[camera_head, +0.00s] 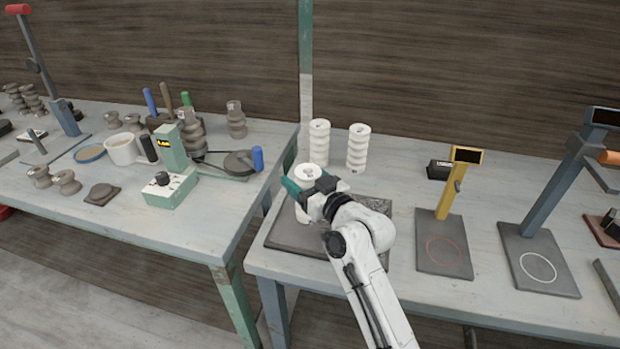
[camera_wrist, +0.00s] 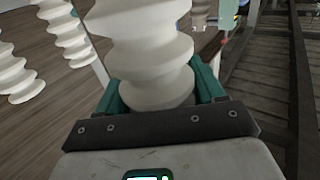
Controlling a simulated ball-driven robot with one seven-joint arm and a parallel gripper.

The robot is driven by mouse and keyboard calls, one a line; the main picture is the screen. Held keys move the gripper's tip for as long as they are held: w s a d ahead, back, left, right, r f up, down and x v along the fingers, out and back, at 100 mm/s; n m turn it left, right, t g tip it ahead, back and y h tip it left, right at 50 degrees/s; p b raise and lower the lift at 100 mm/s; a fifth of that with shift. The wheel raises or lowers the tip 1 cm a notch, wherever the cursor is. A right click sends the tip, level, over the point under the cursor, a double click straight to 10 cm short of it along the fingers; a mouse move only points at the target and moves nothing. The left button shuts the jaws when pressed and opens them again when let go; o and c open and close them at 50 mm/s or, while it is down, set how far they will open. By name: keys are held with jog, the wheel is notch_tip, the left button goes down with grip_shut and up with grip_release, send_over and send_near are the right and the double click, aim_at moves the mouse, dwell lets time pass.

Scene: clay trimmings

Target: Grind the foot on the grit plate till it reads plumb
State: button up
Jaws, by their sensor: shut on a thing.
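My gripper (camera_head: 306,188) is shut on a white ribbed insulator (camera_head: 308,172), which stands roughly upright between the teal fingers. In the wrist view the same insulator (camera_wrist: 150,50) fills the space between the fingers, its top out of frame. It is over the dark grit plate (camera_head: 285,236) at the right table's left end. Whether its foot touches the plate I cannot tell; the gripper and arm partly hide it. A yellow gauge stand (camera_head: 446,200) with a dark display (camera_head: 467,155) rises from a grey base with a red circle. The display's reading is not legible.
Two white ribbed insulators (camera_head: 319,142) (camera_head: 358,148) stand behind the plate. A small black block (camera_head: 438,170) lies near the yellow stand. A blue-grey stand (camera_head: 555,185) with a white-circled base is at right. The left table (camera_head: 150,225) holds tools, a mug and brown ribbed pieces.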

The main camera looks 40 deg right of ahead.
jog(key=shift+s+f, duration=0.1)
jog(key=shift+f, duration=0.05)
jog(key=s+d+b, duration=0.6)
jog(key=s+d, duration=0.2)
jog(key=s, duration=0.2)
dwell(2.0)
jog(key=shift+r, duration=0.2)
notch_tip(320, 180, up, 5)
jog(key=p, duration=0.3)
dwell(0.4)
